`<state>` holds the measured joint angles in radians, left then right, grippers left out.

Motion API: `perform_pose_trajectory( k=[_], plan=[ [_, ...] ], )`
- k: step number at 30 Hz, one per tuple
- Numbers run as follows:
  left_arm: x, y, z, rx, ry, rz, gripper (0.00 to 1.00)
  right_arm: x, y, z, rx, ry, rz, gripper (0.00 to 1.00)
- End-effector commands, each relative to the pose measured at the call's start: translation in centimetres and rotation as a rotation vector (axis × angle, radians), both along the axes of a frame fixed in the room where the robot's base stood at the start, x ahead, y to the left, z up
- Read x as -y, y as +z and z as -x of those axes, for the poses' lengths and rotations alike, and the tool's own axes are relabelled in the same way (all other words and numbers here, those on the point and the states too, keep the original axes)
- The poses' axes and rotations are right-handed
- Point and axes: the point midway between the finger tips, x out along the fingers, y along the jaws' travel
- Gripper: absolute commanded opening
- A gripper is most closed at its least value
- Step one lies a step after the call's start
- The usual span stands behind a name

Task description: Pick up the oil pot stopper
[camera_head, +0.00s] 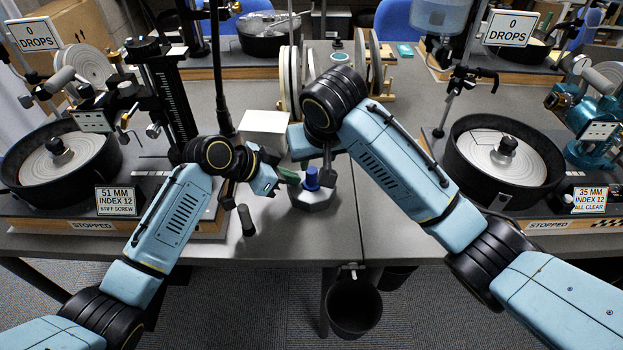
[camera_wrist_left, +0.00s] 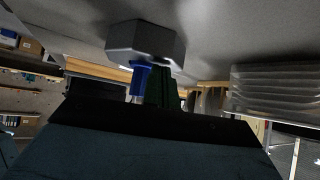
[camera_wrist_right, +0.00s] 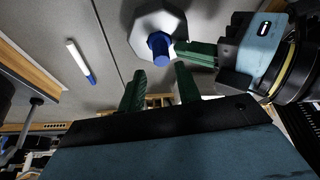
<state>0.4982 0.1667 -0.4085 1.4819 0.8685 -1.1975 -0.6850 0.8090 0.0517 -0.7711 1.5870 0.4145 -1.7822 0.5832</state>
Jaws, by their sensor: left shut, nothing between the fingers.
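The blue oil pot stopper (camera_head: 312,178) stands upright in the grey octagonal pot (camera_head: 312,199) near the table's front edge. It also shows in the left wrist view (camera_wrist_left: 139,78) and the right wrist view (camera_wrist_right: 160,47). My left gripper (camera_head: 288,177) has green fingers, shut and empty, with the tips close beside the stopper. Whether they touch it I cannot tell. My right gripper (camera_wrist_right: 161,85) is open and empty, its green fingers apart, with the stopper beyond them in its wrist view. In the head view my right arm partly hides its fingers.
A dark cylinder (camera_head: 246,220) stands left of the pot. A white box (camera_head: 265,130) is behind. Lap machines with round pans (camera_head: 60,160) (camera_head: 503,155) flank both sides. A white stick with a blue end (camera_wrist_right: 80,62) lies on the table. A black bucket (camera_head: 353,305) hangs at the front edge.

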Motion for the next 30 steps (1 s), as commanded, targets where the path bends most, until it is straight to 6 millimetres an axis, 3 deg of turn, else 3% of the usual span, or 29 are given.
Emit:
perform_pose_trajectory(
  k=[1,12,20,28,30],
  plan=[
    [-0.2,-0.8,0.3,-0.014,0.000,-0.012,0.00,0.0,-0.3,-0.1,-0.001,0.000,0.001,0.33],
    [-0.2,-0.8,0.2,-0.013,0.000,-0.011,0.00,-0.8,-4.5,-2.1,0.000,-0.002,0.000,0.33],
    [-0.2,-0.8,0.2,-0.013,0.000,-0.011,0.00,-0.8,-4.8,-2.3,0.001,-0.001,-0.001,0.33],
    [-0.2,-0.8,0.2,-0.013,0.000,-0.011,0.00,-0.8,-4.8,-2.3,0.001,-0.002,-0.001,0.01],
    [-0.2,-0.8,0.2,-0.013,0.000,-0.011,0.00,-0.8,-4.7,-2.3,0.001,-0.002,-0.001,0.00]
  ],
)
